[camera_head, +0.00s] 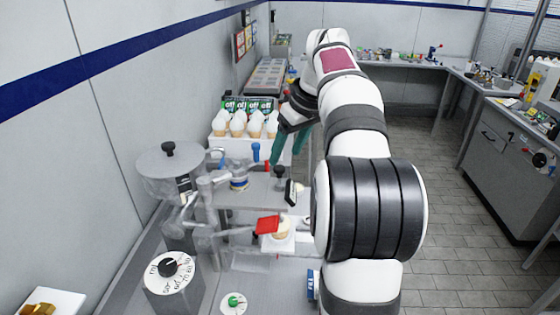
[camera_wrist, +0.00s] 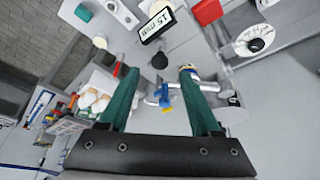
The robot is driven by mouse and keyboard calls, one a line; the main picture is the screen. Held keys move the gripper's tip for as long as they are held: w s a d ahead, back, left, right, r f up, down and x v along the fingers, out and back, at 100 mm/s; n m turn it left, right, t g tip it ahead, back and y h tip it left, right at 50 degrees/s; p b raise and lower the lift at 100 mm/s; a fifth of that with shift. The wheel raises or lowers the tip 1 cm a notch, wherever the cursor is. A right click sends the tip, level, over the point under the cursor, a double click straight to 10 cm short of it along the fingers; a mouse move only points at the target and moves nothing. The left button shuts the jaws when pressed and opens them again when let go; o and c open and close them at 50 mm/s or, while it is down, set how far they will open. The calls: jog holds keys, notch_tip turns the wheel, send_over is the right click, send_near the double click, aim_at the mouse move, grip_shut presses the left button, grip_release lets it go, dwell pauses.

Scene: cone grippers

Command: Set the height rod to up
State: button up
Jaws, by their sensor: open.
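My gripper (camera_wrist: 155,70) is open, with two green fingers spread apart and nothing held. In the head view my gripper (camera_head: 285,158) points down over the machine bench. A black round knob (camera_wrist: 159,61) shows between the fingertips in the wrist view, beyond them, and it looks clear of both. In the head view the black knob (camera_head: 279,172) stands on a short post below the fingers. It looks like the height rod's top, but I cannot be sure. Beside it is a tilted display (camera_wrist: 158,25) reading 15 mm; its dark edge also shows in the head view (camera_head: 290,192).
A red part (camera_head: 267,225) sits by a cone in front. A white holder (camera_head: 231,143) with several cones stands behind, left of my arm. A lidded round vessel (camera_head: 169,172) and a dial (camera_head: 172,281) are at left. A blue handle (camera_head: 256,152) rises near the fingers.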

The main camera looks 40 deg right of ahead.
aim_at(279, 168)
jog(key=x, duration=0.4)
jog(key=shift+w+f, duration=0.1)
jog(key=shift+f, duration=0.1)
grip_shut()
dwell(1.2)
